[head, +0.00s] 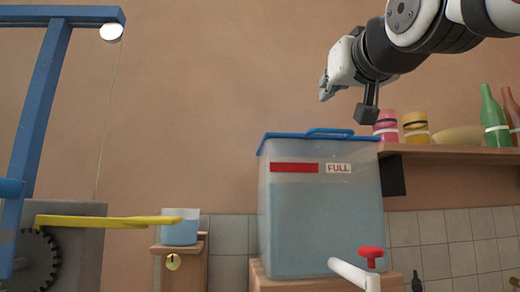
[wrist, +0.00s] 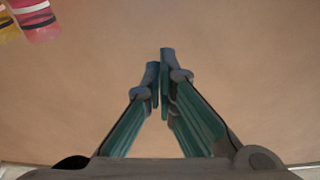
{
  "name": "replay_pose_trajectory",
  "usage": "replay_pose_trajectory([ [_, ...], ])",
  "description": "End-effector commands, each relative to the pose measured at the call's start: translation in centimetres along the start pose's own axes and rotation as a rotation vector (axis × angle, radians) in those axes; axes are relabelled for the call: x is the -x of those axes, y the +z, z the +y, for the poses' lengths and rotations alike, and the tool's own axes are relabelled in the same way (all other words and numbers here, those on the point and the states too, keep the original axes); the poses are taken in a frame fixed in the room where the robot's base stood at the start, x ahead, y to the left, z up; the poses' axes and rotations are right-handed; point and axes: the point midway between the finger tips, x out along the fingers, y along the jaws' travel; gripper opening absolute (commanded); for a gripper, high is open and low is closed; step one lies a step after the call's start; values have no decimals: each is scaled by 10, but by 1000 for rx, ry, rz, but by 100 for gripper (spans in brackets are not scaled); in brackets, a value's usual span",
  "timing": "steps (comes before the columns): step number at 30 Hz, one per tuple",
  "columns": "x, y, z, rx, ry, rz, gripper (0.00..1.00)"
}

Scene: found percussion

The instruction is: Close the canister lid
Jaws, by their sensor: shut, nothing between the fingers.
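The canister (head: 318,215) is a large translucent tank of bluish liquid with a red strip and a "FULL" label, in the head view right of centre. Its blue lid (head: 310,135) lies flat across the top, with a raised blue handle piece toward the right. From this angle I cannot tell whether the lid is fully seated. My gripper (head: 325,88) is above the lid, apart from it, pointing left. In the wrist view the fingers (wrist: 162,80) are shut and empty, with plain wall beyond. The canister is not in the wrist view.
A wooden shelf (head: 450,152) at right holds a pink jar (head: 386,125), a yellow jar (head: 416,127), a bowl and bottles. A white pipe with a red tap (head: 371,254) is in front of the canister. A yellow arm (head: 110,221), cup (head: 180,228) and blue frame (head: 40,95) stand left.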

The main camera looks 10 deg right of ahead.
Motion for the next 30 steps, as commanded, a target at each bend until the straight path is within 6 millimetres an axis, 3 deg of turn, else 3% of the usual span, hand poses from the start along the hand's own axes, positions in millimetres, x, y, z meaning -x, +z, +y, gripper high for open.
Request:
replay_pose_trajectory([
  [1, 5, 12, 0, 0, 0, 0, 0],
  [12, 24, 56, 0, 0, 0, -1, 0],
  [21, 28, 76, 0, 1, 0, -14, 0],
  [30, 27, 78, 0, 0, 1, -14, 0],
])
